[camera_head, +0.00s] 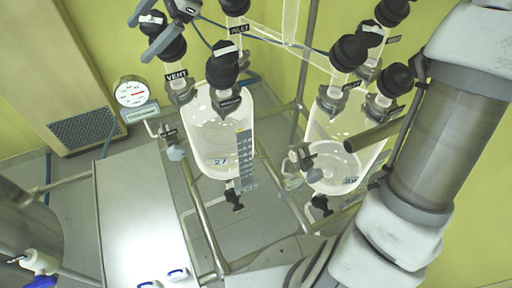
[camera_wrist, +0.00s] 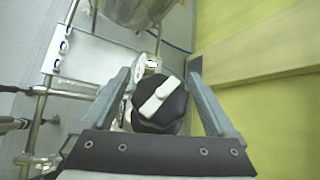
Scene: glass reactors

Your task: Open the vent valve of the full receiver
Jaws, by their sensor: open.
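The left glass receiver (camera_head: 205,145), marked 27, hangs in the frame, pale and cloudy inside. The right glass receiver (camera_head: 325,125) shows a pale pool near its bottom; exact levels are hard to read. A VENT label (camera_head: 177,76) sits below a black valve at the left receiver's upper left. Its black knob (camera_head: 152,22) carries a white bar. My gripper (camera_head: 155,28) is around this knob at the top of the head view. In the wrist view, my gripper (camera_wrist: 158,78) is open, with the black knob (camera_wrist: 150,122) and its diagonal white bar between its fingers. Finger contact is not visible.
Other black knobs (camera_head: 222,70) and (camera_head: 348,52) stand close to the right. A pressure gauge (camera_head: 131,91) is below left. Metal frame tubes (camera_head: 205,225) surround the receivers. A white-topped table (camera_head: 140,215) stands lower left, and a yellow wall (camera_wrist: 280,50) lies right in the wrist view.

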